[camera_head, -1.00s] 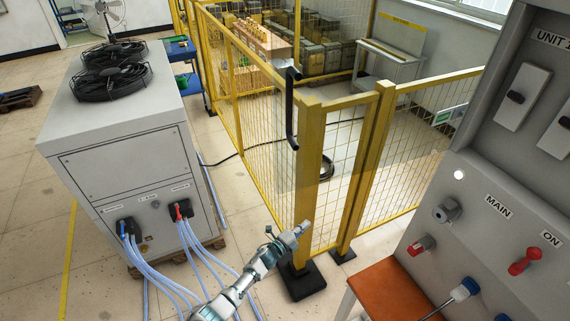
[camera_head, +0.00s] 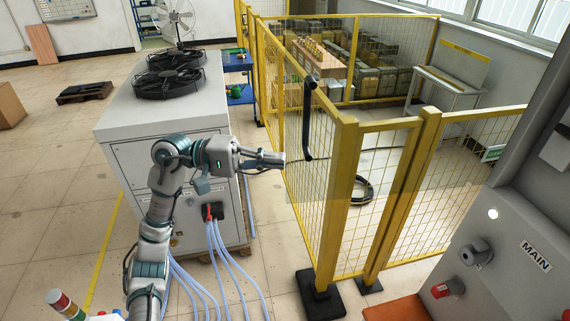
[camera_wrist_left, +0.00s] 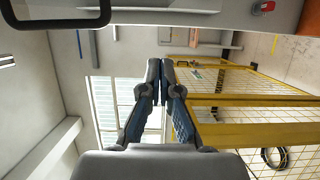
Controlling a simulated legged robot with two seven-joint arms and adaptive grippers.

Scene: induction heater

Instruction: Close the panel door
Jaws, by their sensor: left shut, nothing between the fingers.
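A black bar handle (camera_head: 308,118) stands upright in front of the yellow mesh fence. A faint see-through pane seems to run right from it toward the grey control cabinet (camera_head: 500,245), which would make it the panel door standing open; its edges are hard to make out. My left gripper (camera_head: 281,159) is shut and empty, left of the handle's lower end in the picture, apart from it. In the left wrist view the shut fingertips (camera_wrist_left: 161,68) touch each other. A black handle-like loop (camera_wrist_left: 55,22) crosses the top left there. My right gripper is not in view.
A yellow mesh fence (camera_head: 345,200) with black feet stands behind the handle. A grey unit (camera_head: 120,120) with fans on top and hoses in front stands at left, behind my left arm. Bare floor lies between the unit and the fence.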

